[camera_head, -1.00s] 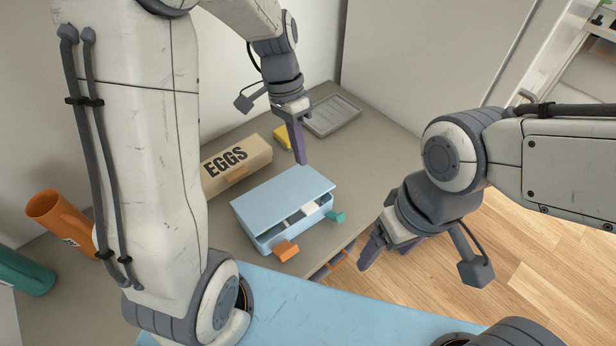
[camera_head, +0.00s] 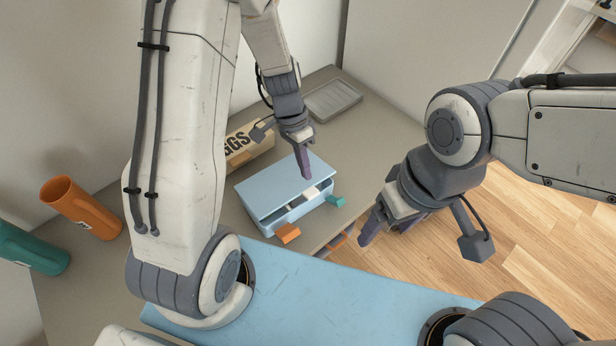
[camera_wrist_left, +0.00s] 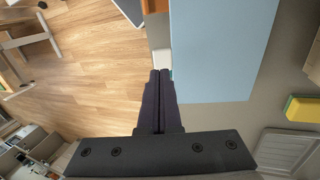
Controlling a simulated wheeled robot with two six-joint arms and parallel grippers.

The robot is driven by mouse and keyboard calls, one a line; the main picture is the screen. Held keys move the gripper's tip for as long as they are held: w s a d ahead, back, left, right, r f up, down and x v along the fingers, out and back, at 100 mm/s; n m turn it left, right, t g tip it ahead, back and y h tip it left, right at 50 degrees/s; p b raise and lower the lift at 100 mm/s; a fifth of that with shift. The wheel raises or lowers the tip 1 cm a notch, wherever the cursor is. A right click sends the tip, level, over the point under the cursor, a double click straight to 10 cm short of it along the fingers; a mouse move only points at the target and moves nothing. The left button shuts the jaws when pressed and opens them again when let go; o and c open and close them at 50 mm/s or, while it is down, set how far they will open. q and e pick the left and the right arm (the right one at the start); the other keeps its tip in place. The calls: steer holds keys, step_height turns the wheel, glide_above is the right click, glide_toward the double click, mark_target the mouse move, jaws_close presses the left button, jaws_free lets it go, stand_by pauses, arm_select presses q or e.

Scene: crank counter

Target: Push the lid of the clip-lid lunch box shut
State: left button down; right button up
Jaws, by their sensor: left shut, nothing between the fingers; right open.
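The pale blue lunch box (camera_head: 285,192) stands on the grey counter. An orange clip (camera_head: 288,234) and a teal clip (camera_head: 335,201) stick out at the front. In the left wrist view the lid (camera_wrist_left: 222,45) fills the upper middle. My left gripper (camera_head: 307,176) is shut and empty, its fingertips over or at the lid's right part; I cannot tell if they touch. Its fingers also show in the left wrist view (camera_wrist_left: 160,75). My right gripper (camera_head: 370,228) is open and empty, right of the box, beyond the counter edge.
A grey tray (camera_head: 332,101) lies at the back. A yellow and green sponge (camera_wrist_left: 303,108) is near it.

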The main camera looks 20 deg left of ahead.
mark_target(314, 196)
arm_select(q)
steer(key=shift+p+x, duration=0.55)
steer(key=shift+x, duration=1.45)
steer(key=b, duration=0.1)
steer(key=f+b, duration=0.1)
steer(key=d+f+y+b, duration=0.1)
steer(key=shift+s+f+t, duration=0.25)
steer(key=shift+s+t, duration=0.05)
steer(key=shift+t, duration=0.1)
steer(key=f+b, duration=0.2)
steer(key=b, duration=0.1)
steer(key=d+f+b, duration=0.1)
steer(key=b, duration=0.1)
steer(key=shift+s+f, duration=0.2)
steer(key=shift+s, duration=0.2)
step_height(314, 196, up, 5)
steer(key=p, duration=0.3)
steer(key=shift+f+p, duration=0.1)
steer(key=shift+p, duration=0.3)
steer(key=shift+r+b, duration=0.35)
steer(key=shift+b, duration=0.05)
step_height(314, 196, up, 9)
steer(key=shift+b, duration=0.4)
